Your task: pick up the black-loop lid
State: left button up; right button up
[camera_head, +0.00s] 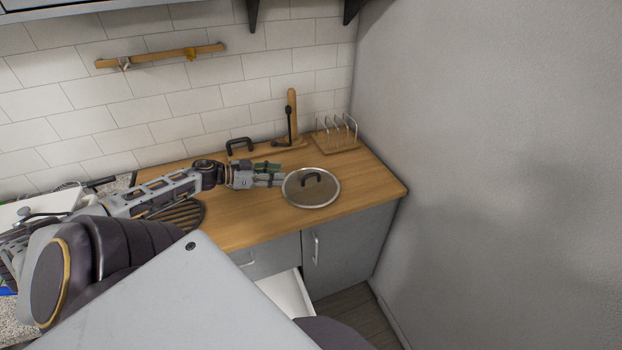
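The round glass lid (297,197) with a steel rim and a black loop handle lies flat on the wooden counter, handle up. My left gripper (282,174) reaches in from the left, just left of the lid's rim. Its two fingers are apart and point right toward the lid, with nothing visible between them. I cannot tell whether the fingertips touch the rim or hover above it. The loop handle is clear of the fingers. My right gripper is not in view.
A wooden rack with metal loops (337,143) stands behind the lid to the right. Another black loop handle (239,143) and an upright wooden post (292,112) are at the back wall. A dark slatted round trivet (184,213) lies below my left forearm. A white drawer (288,294) stands open below.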

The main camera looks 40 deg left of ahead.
aim_at(311, 175)
pick_arm(q)
jog(key=shift+w+f, duration=0.1)
jog(key=shift+b+x, duration=0.4)
jog(key=shift+x, duration=1.55)
jog(key=shift+b+x, duration=0.3)
jog(key=shift+x, duration=1.3)
jog(key=shift+w+d+f, duration=0.25)
jog(key=shift+w, duration=0.3)
jog(key=shift+w+d, duration=0.1)
jog(key=shift+w, duration=0.05)
jog(key=shift+f+b+x, duration=0.2)
jog(key=shift+b+x, duration=0.1)
jog(key=shift+x, duration=2.05)
jog(key=shift+d, duration=0.2)
